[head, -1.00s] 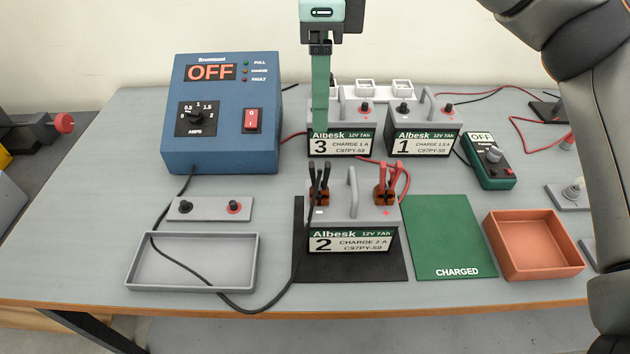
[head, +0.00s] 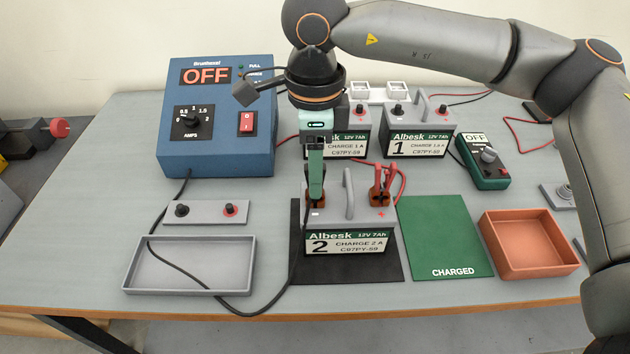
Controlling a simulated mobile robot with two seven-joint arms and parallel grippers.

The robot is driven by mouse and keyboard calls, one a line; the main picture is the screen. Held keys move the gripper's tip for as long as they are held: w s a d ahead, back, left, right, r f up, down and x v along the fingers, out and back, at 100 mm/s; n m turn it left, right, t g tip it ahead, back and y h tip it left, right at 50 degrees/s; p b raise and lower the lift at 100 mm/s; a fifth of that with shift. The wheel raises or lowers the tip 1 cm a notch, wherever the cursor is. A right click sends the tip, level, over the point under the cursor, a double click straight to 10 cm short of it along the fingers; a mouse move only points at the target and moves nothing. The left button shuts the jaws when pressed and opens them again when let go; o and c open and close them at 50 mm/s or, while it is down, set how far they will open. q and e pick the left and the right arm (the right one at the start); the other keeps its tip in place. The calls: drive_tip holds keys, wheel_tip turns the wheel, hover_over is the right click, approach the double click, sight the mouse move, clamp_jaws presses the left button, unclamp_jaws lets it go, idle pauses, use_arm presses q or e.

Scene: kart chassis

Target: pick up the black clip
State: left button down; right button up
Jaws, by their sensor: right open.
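Battery 2 (head: 350,240) stands on the black mat (head: 378,268) at the front middle of the table. My right gripper (head: 316,192) points down over the battery's left terminal, its green fingers in front of where the black clip sits. The black clip is hidden behind these fingers; only the brown terminal block (head: 308,200) shows beside them. The gripper is open. I cannot tell whether its fingers are around the clip or just above it. The red clip (head: 382,185) is on the right terminal. My left gripper is not in view.
The battery's grey handle (head: 348,193) rises close right of my gripper. Battery 3 (head: 352,145) and battery 1 (head: 420,143) stand behind. The blue charger (head: 215,150) reads OFF. A black cable (head: 255,312) loops along the front. The green mat (head: 445,235) is empty.

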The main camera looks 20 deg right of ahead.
drive_tip(key=shift+c, duration=0.2)
clamp_jaws()
idle(0.4)
